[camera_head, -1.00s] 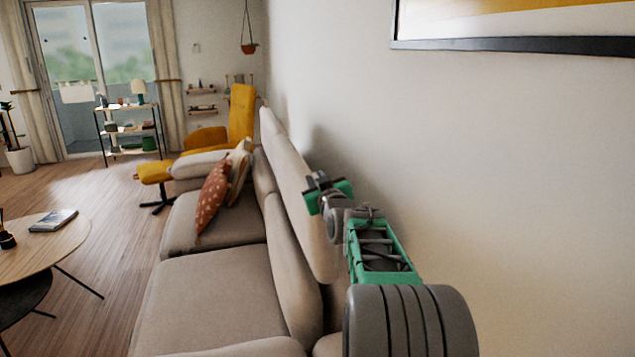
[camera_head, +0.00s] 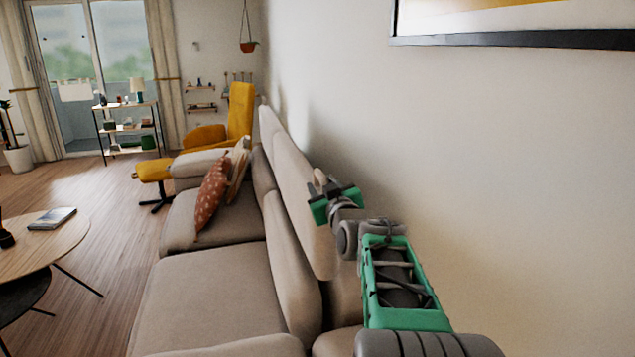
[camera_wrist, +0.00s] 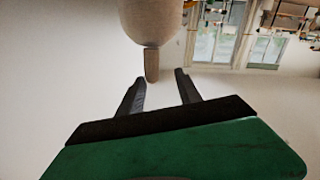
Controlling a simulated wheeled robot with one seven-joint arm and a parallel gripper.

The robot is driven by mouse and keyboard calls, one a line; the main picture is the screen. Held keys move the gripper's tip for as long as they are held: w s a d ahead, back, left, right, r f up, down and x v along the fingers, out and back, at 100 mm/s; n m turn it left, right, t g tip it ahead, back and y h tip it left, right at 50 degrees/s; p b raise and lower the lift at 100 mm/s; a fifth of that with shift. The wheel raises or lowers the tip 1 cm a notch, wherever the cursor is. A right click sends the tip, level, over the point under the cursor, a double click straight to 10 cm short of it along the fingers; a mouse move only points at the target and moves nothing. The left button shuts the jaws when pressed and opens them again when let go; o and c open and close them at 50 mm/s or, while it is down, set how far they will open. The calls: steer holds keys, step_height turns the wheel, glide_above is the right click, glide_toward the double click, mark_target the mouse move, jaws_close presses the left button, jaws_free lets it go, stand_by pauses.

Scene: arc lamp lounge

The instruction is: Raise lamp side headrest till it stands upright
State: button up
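The beige sofa's headrest (camera_head: 300,190) is a long padded panel along the wall side of the backrest. It stands up above the seat back in the head view; its exact tilt is hard to tell. No arc lamp shows. My gripper (camera_head: 323,185) is at the headrest's wall-side edge, and part of the headrest's near end lies below it. In the wrist view, my gripper (camera_wrist: 159,77) has its two fingers apart. The beige headrest (camera_wrist: 150,22) shows just beyond them, with a narrow beige part (camera_wrist: 151,65) in line with the gap. Contact cannot be told.
The wall (camera_head: 480,200) runs close along the right, with a framed picture (camera_head: 510,40) above. Cushions (camera_head: 212,190) lie at the sofa's far end. A round wooden table (camera_head: 45,245) and a yellow armchair (camera_head: 238,115) stand farther off. Open floor lies left.

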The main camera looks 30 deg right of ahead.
steer(key=shift+s+a, duration=0.15)
steer(key=shift+s, duration=0.3)
steer(key=shift+s+f, duration=0.1)
steer(key=b+v, duration=0.5)
steer(key=v, duration=0.4)
stand_by(0.3)
steer(key=shift+b, duration=0.35)
